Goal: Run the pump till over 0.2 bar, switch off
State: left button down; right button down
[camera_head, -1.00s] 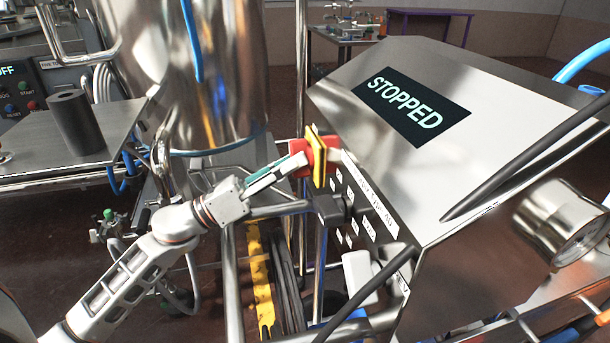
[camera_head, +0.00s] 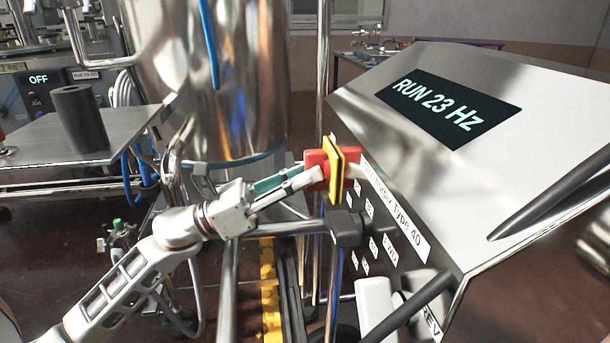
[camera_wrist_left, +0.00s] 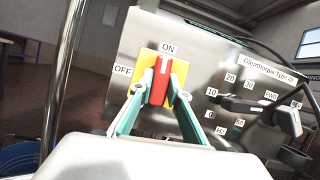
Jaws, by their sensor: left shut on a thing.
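The pump's control box (camera_head: 420,190) is a slanted steel housing. Its dark display (camera_head: 450,108) reads "RUN 23 Hz". On its side is a rotary switch with a red handle (camera_head: 314,161) on a yellow plate (camera_head: 334,172). In the left wrist view the red handle (camera_wrist_left: 161,78) stands upright, pointing to "ON"; "OFF" is marked to its left. My left gripper (camera_wrist_left: 158,90) is shut on the red handle, a finger on each side; it also shows in the head view (camera_head: 316,180). The metal gauge (camera_head: 597,240) is cut off at the right edge, its dial unreadable. My right gripper is not in view.
A speed knob (camera_wrist_left: 242,104) with numbers and a lever by "FWD" (camera_wrist_left: 286,121) sit right of the switch. A steel vessel (camera_head: 235,80) stands behind my left arm. A side table (camera_head: 60,145) holds a dark cylinder (camera_head: 80,118). Black cables cross the box.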

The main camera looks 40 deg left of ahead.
pick_arm(q)
jog(key=c, duration=1.9)
grip_release()
jog(key=v, duration=1.2)
jog(key=shift+f, duration=0.1)
